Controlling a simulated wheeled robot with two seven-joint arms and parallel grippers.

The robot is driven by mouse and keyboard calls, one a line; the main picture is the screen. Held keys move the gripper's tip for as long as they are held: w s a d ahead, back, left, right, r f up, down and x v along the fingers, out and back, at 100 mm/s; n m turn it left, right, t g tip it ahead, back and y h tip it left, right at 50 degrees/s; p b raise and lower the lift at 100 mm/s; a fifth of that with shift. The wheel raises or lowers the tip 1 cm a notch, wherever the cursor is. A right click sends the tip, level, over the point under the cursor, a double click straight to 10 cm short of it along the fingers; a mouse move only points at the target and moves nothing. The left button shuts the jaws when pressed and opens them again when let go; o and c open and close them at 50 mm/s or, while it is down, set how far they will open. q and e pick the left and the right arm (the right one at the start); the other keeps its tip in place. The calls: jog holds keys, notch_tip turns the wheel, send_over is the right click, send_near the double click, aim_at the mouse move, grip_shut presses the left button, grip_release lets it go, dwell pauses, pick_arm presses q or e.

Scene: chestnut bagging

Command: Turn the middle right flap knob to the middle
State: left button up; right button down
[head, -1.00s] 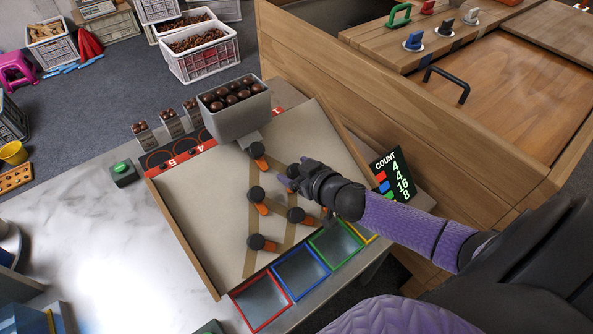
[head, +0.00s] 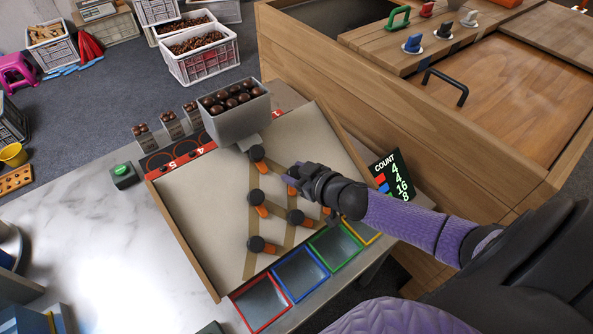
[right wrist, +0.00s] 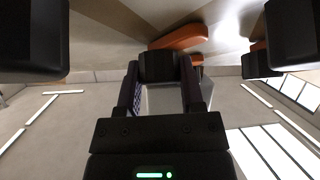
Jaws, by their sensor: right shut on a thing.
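The middle right flap knob is mostly covered by my right gripper (head: 296,176) in the head view; its orange flap (head: 291,190) peeks out below. In the right wrist view the two fingers of my right gripper (right wrist: 160,85) are shut around a black knob (right wrist: 163,66), with an orange flap (right wrist: 180,38) just above it. Other black knobs with orange flaps are the top one (head: 256,153), the middle left one (head: 257,196), the lower one (head: 295,217) and the bottom left one (head: 255,244). My left gripper is out of view.
The tilted board (head: 205,205) carries a grey hopper (head: 238,125) of chestnuts at its top. Red (head: 261,302), blue (head: 301,273), green (head: 335,247) and yellow (head: 362,231) framed bins line its lower edge. A count sign (head: 391,173) stands right of the board.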

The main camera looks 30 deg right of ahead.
jog(key=n+y, duration=0.1)
jog(key=n, duration=0.1)
jog(key=shift+d+r+n+g+p, duration=0.1)
jog(key=shift+n+g+p, duration=0.2)
jog(key=shift+n, duration=0.1)
jog(key=n+g+y, duration=0.1)
jog(key=n+y, duration=0.1)
jog(key=n, duration=0.1)
jog(key=shift+n+g+y, duration=0.4)
jog(key=shift+n, duration=0.4)
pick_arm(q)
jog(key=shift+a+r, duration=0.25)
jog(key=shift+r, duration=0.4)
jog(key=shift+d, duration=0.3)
pick_arm(e)
jog(key=shift+n, duration=0.3)
